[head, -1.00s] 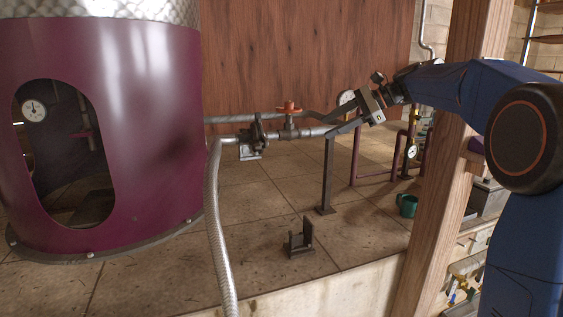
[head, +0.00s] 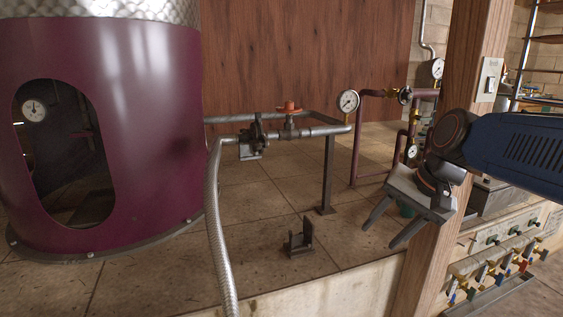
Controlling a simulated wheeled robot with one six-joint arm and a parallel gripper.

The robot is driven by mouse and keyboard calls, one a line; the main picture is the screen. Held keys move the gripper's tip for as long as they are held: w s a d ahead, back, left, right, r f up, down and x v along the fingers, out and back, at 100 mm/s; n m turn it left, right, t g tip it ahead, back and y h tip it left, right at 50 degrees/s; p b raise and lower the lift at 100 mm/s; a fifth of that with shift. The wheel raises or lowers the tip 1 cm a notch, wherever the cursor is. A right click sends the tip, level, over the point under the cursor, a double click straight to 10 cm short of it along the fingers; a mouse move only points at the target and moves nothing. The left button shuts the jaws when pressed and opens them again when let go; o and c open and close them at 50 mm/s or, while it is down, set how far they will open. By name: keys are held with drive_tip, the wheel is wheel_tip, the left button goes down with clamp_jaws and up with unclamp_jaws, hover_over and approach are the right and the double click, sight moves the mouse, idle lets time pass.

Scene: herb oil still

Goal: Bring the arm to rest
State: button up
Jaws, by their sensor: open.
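My gripper (head: 385,230) is at the right of the head view, in front of the wooden post (head: 442,150). Its two fingers point down and to the left, spread apart with nothing between them. My blue arm (head: 520,150) reaches in from the right edge. The gripper is clear of the pipe with the red-handled valve (head: 289,107). A green cup behind the gripper is mostly hidden by it.
The purple still (head: 150,120) stands at left, with a braided hose (head: 218,230) beside it. A pressure gauge (head: 348,100) tops the pipe's end. A small dark bracket (head: 300,240) stands on the tiled floor. A manifold of coloured valves (head: 490,270) is at lower right.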

drive_tip(key=s+d+f+n+t+h, duration=0.1)
drive_tip(key=s+d+f+n+h, duration=0.2)
drive_tip(key=s+f, duration=0.9)
drive_tip(key=s+d+n, duration=0.2)
drive_tip(key=d, duration=0.1)
drive_tip(key=shift+n+h, duration=0.3)
drive_tip(key=shift+f, duration=0.1)
